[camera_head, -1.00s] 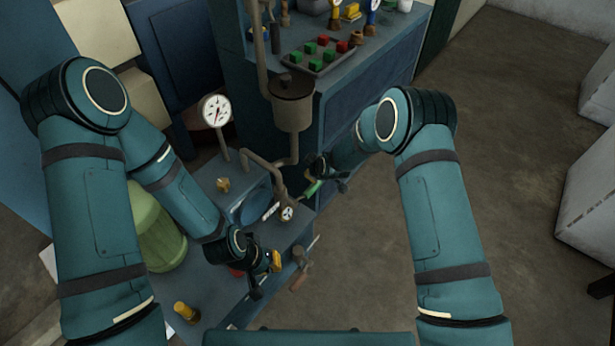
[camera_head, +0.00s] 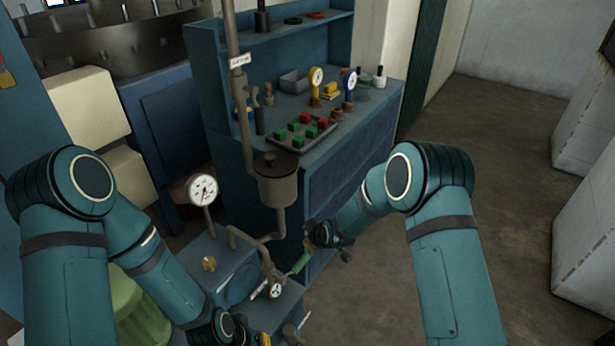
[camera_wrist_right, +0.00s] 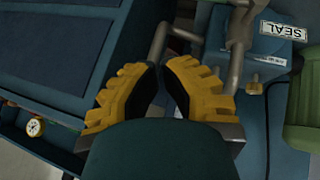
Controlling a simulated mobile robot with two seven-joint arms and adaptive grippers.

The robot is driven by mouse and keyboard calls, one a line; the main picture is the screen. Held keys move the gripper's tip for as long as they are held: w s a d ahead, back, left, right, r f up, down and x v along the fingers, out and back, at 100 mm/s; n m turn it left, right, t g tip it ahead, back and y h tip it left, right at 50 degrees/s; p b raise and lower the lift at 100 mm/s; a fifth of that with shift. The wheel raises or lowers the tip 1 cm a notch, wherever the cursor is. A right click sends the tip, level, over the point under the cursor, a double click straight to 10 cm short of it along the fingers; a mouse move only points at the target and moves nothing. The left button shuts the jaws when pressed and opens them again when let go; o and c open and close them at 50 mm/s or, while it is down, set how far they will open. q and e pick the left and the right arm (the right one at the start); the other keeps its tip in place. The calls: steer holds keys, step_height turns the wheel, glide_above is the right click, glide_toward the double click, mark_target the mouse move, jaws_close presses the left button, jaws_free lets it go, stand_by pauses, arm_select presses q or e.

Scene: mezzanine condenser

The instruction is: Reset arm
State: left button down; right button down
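My right gripper (camera_head: 322,236) is beside the green handle (camera_head: 300,264) on the pipework, at the front corner of the blue cabinet. In the right wrist view its yellow fingers (camera_wrist_right: 161,72) are drawn together, with at most a narrow gap and nothing visible between them. My right arm is bent, with its elbow raised at the right. My left gripper (camera_head: 262,339) is at the bottom edge of the head view, low over the blue equipment, largely cut off. Its finger opening cannot be made out.
A dial gauge (camera_head: 202,189), a small gauge (camera_head: 276,291) and a grey pot (camera_head: 276,184) stand close to the arms. A tray (camera_head: 283,143) of red and green blocks sits on the cabinet. Open floor (camera_head: 510,130) lies to the right.

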steer(key=s+d+f+m+g, duration=0.1)
steer(key=s+m, duration=0.5)
steer(key=s, duration=0.9)
steer(key=s+d+f+m+g, duration=0.2)
steer(key=s+d+m+g, duration=0.2)
steer(key=s, duration=1.1)
steer(key=m, duration=0.3)
steer(key=shift+d+f+y, duration=0.2)
steer(key=shift+d+y, duration=0.1)
